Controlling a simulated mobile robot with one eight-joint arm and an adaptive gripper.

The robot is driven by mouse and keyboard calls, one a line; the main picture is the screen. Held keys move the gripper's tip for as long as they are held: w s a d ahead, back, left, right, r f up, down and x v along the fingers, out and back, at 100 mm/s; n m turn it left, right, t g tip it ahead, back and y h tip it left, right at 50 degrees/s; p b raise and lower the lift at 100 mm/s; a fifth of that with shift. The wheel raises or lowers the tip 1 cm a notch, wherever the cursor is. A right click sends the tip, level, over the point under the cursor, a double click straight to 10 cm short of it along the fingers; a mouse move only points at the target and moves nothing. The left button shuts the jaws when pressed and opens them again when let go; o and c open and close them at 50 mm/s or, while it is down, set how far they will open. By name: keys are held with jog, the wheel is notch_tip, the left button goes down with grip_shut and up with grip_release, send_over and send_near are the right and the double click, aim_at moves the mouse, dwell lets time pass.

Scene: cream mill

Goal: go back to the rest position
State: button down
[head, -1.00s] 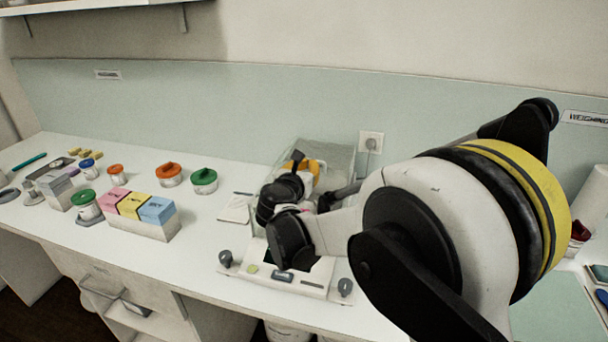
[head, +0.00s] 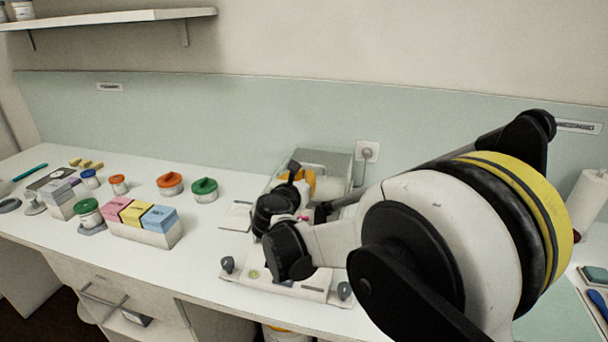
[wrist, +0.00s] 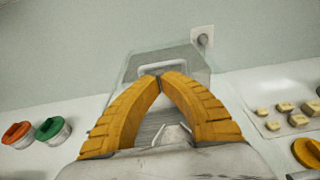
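My gripper (wrist: 160,78) is shut, its two yellow fingers meeting at the tips with nothing visible between them. In the head view only a bit of its yellow (head: 309,180) shows behind my black wrist joints. It is in front of the clear-sided weighing balance (head: 330,157), which also shows beyond the fingertips in the wrist view (wrist: 196,60). My arm bends across the right half of the head view and hides part of the balance's base.
Lidded jars, orange (head: 170,184) and green (head: 204,190), stand on the white bench left of the balance. A block of pink, yellow and blue boxes (head: 159,217) is nearer the front edge. A wall socket (head: 367,151) is behind. A paper roll (head: 588,200) stands at right.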

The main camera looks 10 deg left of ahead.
jog(key=d+p+v, duration=0.1)
jog(key=p+v, duration=0.1)
jog(key=v, duration=0.6)
jog(key=s+d+r+m+g+h+b, duration=0.1)
jog(key=s+d+m+g, duration=0.3)
jog(key=d+m, duration=0.7)
jog(key=s+d+m+g+h+b, duration=0.15)
jog(key=s+d+m, duration=0.5)
jog(key=d, duration=0.75)
jog(key=s+d+f+m+g+y, duration=0.1)
jog(key=s+d+f+m+y, duration=0.1)
jog(key=s+m, duration=0.6)
jog(key=s+d+f+m+g+y, duration=0.2)
jog(key=s+d+m, duration=0.3)
jog(key=s+m, duration=0.4)
jog(key=shift+s+d+f, duration=0.2)
jog(key=shift+s+f, duration=0.6)
jog(key=shift+s, duration=0.05)
